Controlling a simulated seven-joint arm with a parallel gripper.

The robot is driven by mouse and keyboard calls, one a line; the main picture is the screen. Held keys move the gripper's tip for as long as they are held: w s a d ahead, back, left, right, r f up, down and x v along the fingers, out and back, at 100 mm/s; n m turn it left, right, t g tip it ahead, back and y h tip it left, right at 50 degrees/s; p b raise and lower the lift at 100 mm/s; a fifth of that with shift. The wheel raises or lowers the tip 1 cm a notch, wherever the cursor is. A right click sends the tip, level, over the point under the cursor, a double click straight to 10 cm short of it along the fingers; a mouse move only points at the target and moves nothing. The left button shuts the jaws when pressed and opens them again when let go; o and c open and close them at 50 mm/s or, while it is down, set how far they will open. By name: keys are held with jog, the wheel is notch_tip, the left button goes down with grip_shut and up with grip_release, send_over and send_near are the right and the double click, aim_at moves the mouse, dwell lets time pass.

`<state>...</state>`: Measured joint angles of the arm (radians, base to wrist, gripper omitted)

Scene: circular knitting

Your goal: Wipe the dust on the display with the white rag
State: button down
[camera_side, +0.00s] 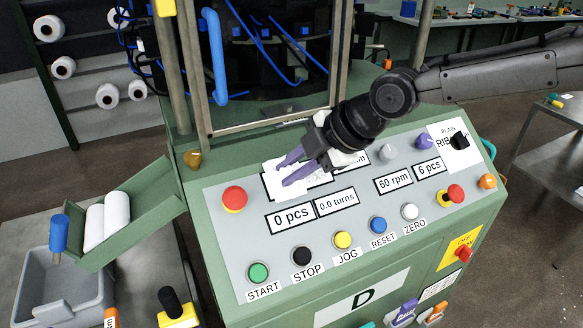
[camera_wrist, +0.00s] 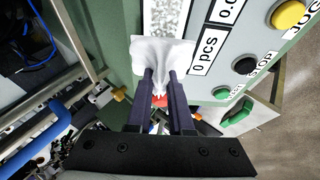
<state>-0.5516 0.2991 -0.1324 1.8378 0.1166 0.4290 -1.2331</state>
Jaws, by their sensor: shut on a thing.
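My gripper (camera_side: 285,174) has purple fingers and is shut on the white rag (camera_side: 273,186), over the upper left of the control panel. In the wrist view the rag (camera_wrist: 160,54) is bunched between the fingertips (camera_wrist: 161,80) and spreads out beyond them. The display (camera_wrist: 167,17) is a black-framed strip with grey speckled dust on its visible part. The rag and gripper cover part of it. The rag lies at the display's left end; I cannot tell if it presses on the surface.
A red button (camera_side: 235,197) sits left of the display. The "0 pcs" plate (camera_side: 291,217) and "0.0 turns" plate (camera_side: 337,202) lie below it. Several coloured buttons line the front, with knobs at the right. A glazed machine frame (camera_side: 262,128) rises behind. A green chute (camera_side: 135,220) stands at the left.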

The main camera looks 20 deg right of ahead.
aim_at(283, 171)
jog(key=shift+w+f, duration=0.65)
jog(key=shift+f, duration=0.2)
dwell(0.5)
jog(key=shift+d, duration=1.85)
jog(key=shift+d+f, duration=0.2)
jog(key=shift+d, duration=2.3)
jog(key=shift+s+a, duration=0.1)
jog(key=shift+a, duration=1.7)
jog(key=shift+a+r, duration=0.2)
jog(key=shift+a, duration=2.4)
jog(key=shift+s+r, duration=0.55)
jog(key=shift+r, duration=0.3)
jog(key=shift+s+r, duration=0.6)
jog(key=shift+r, duration=0.25)
jog(key=shift+s+r, duration=0.55)
jog(key=shift+r, duration=0.3)
